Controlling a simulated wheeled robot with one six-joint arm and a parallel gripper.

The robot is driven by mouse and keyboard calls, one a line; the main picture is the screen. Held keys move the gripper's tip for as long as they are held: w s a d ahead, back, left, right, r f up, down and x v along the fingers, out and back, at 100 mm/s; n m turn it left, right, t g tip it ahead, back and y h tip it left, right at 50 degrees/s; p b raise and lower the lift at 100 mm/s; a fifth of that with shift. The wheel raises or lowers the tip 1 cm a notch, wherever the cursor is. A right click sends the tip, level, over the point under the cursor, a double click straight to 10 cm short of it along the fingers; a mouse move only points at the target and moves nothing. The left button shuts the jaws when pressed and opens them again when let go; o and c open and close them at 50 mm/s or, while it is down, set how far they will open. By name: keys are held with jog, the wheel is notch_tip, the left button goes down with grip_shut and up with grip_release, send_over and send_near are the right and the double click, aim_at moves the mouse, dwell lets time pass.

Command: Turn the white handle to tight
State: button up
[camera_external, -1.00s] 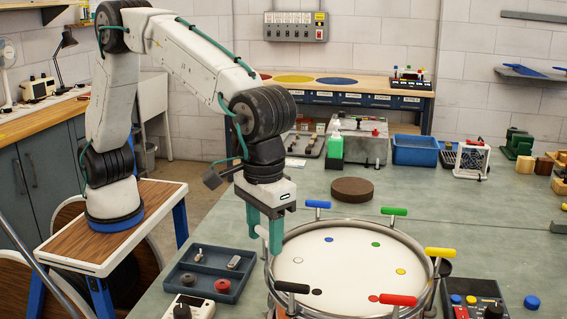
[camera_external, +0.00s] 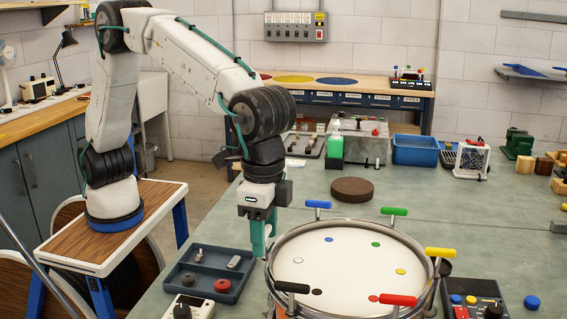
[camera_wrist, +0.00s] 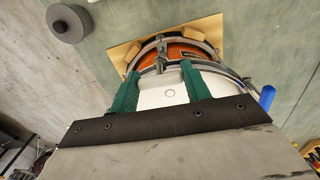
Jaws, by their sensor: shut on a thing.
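The drum (camera_external: 345,258) stands on the bench with coloured T-handles around its rim and matching dots on its white head. My gripper (camera_external: 262,248) points down at the drum's left rim and is shut on the white handle, which its fingers hide in the external view. The white dot (camera_external: 298,260) lies on the head just right of the fingers. In the wrist view, my green fingers (camera_wrist: 160,74) stand either side of a small pale part at the rim, beside the white dot (camera_wrist: 170,94). I cannot make out the handle's exact angle.
A black handle (camera_external: 291,287) and a blue handle (camera_external: 318,204) are the rim neighbours. A grey parts tray (camera_external: 208,272) lies close left of the drum. A brown round block (camera_external: 352,189) stands behind it.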

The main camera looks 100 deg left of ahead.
jog(key=shift+o, duration=0.2)
jog(key=m, duration=0.4)
jog(key=shift+r+m, duration=0.1)
jog(key=shift+m, duration=0.2)
jog(key=m, duration=0.4)
jog(key=shift+m, duration=0.3)
jog(key=m, duration=0.4)
jog(key=shift+m, duration=0.3)
jog(key=m, duration=0.3)
jog(key=shift+m, duration=0.3)
jog(key=m, duration=0.4)
jog(key=shift+m, duration=0.3)
jog(key=m, duration=0.8)
jog(key=shift+m, duration=2.4)
